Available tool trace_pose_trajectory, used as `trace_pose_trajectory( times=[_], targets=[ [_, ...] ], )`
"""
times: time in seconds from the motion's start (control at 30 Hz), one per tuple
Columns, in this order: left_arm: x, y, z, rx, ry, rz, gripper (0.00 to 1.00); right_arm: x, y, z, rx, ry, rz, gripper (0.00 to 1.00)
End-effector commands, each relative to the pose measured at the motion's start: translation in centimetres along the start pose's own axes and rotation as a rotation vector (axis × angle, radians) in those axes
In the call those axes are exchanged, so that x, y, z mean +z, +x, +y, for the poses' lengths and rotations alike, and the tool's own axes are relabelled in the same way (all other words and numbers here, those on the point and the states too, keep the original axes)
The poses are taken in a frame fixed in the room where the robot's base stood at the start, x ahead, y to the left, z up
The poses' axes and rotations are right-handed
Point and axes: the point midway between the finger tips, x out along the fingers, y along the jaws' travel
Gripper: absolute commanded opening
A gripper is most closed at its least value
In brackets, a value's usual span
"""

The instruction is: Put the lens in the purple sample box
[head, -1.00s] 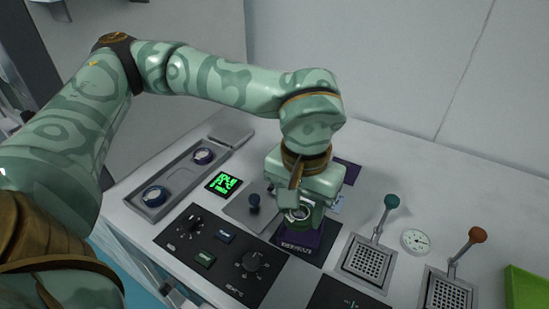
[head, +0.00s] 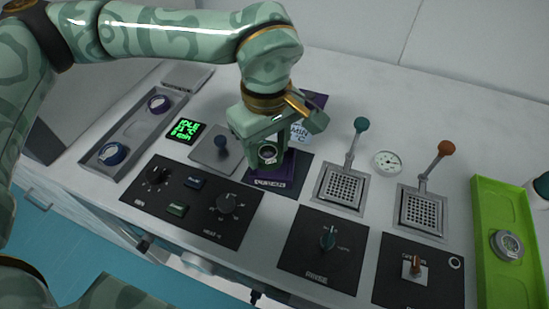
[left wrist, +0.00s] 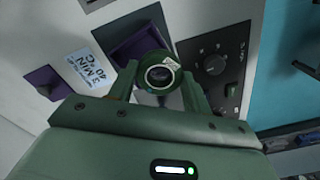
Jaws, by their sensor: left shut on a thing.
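The lens (left wrist: 160,77), a round glass in a green ring with a pale label, is held between the fingers of my left gripper (head: 268,150). My left gripper is shut on it and points down over the purple sample box (head: 270,176). In the left wrist view the open purple box (left wrist: 130,46) shows behind the lens and beside it. The lens (head: 267,153) overlaps the box in the head view; whether it touches the box I cannot tell. My right gripper is not in view.
A grey tray (head: 128,137) holds a purple-ringed and a blue-ringed lens at left. A green tray (head: 489,213) with a round part is at right. Black knob panels (head: 199,205) lie in front, two upright levers (head: 355,140) (head: 436,160) to the right. A purple plate (left wrist: 42,84) lies behind the box.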

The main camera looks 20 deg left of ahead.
Motion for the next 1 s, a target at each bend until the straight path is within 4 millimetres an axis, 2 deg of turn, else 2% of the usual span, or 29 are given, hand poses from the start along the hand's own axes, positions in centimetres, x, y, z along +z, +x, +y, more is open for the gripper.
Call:
trace_pose_trajectory(
  times=[0.03,0.1,0.33,0.5,0.87,0.9,0.93,1.0],
  targets=[
    [-0.4,1.2,0.6,-0.002,-0.002,-0.002,0.22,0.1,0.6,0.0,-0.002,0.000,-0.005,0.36],
    [-0.8,1.9,1.2,-0.001,-0.001,-0.001,0.22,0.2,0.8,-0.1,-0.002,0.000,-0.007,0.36],
    [-1.5,3.3,2.2,0.000,-0.001,-0.001,0.22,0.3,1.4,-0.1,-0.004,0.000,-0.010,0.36],
    [-1.5,6.3,2.3,-0.003,0.000,-0.002,0.22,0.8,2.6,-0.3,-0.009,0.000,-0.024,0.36],
    [-1.5,6.5,2.3,0.002,0.001,0.001,0.22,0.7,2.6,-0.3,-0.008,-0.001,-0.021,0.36],
    [-1.5,6.5,2.3,0.002,0.001,0.001,0.52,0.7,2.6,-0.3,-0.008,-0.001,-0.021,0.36],
    [-1.5,6.5,2.3,0.002,0.001,0.001,0.58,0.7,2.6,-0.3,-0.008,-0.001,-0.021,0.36],
    [-1.5,6.5,2.3,0.002,0.001,0.001,0.58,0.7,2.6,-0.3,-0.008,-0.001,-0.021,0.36]
  ],
)
